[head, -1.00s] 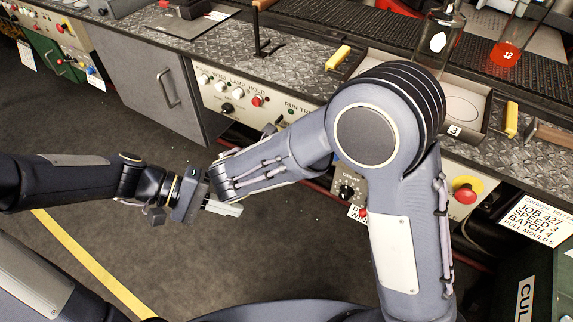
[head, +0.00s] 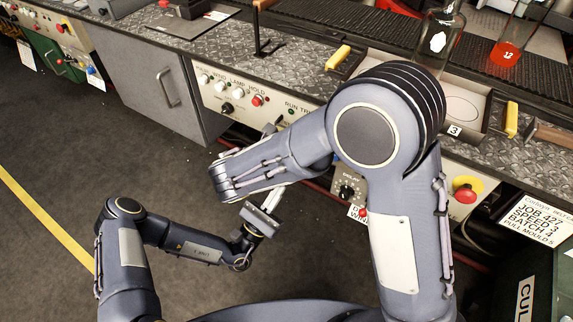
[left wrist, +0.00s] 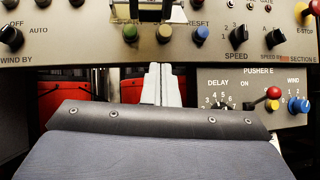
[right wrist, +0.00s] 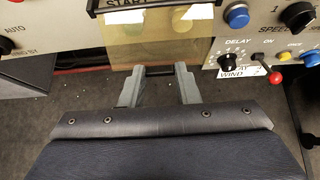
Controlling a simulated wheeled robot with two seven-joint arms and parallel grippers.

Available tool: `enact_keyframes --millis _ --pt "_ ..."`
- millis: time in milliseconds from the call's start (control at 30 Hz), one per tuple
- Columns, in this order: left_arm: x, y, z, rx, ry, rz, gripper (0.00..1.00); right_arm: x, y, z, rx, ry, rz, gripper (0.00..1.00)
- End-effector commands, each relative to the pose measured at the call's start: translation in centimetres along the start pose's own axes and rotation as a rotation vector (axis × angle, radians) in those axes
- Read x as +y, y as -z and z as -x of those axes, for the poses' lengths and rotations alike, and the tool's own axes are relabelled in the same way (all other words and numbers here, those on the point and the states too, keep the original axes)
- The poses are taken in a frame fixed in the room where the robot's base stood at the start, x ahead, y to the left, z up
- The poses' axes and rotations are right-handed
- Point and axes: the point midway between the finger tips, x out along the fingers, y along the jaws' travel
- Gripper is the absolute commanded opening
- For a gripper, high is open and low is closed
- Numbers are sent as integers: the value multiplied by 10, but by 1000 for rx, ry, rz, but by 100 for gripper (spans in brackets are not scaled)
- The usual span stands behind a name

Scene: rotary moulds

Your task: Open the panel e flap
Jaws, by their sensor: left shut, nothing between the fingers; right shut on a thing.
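The panel e flap appears in the right wrist view as a see-through amber sheet (right wrist: 150,45) below a dark strip marked START. A short dark bar (right wrist: 160,70) is at its lower edge. My right gripper (right wrist: 160,73) is shut on this bar, one finger on each side. In the head view that gripper is hidden behind my right arm. My left gripper (head: 275,197) is shut and empty; in the left wrist view its fingers (left wrist: 160,82) point up beneath the button row of the section E panel (left wrist: 90,50). I cannot tell the flap's tilt.
The panel carries knobs such as SPEED (left wrist: 236,36) and several buttons, including a blue one (left wrist: 200,34). The PUSHER E box (left wrist: 250,90) with a red-tipped lever (left wrist: 272,92) is just right of my left fingers. My right arm crosses the bench front. The floor (head: 70,160) at left is clear.

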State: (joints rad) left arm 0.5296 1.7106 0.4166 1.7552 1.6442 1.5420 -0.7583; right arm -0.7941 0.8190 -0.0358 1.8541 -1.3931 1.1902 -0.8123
Motion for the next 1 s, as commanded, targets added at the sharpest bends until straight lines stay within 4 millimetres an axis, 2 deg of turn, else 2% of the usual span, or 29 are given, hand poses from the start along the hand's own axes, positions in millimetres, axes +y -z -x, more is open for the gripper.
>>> enact_keyframes --millis 100,267,367,767,1000 --pt "0 11 6 15 -95 31 0 0 1 0 2 -1 1 0" --pt "1 16 2 21 -135 40 0 0 1 0 2 -1 1 0" --pt "2 15 -11 19 -133 40 0 0 1 0 2 -1 1 0" --pt "12 17 -94 18 -130 39 0 0 1 0 2 -1 1 0" --pt "13 -14 -81 21 -131 42 0 0 1 0 2 0 1 0"
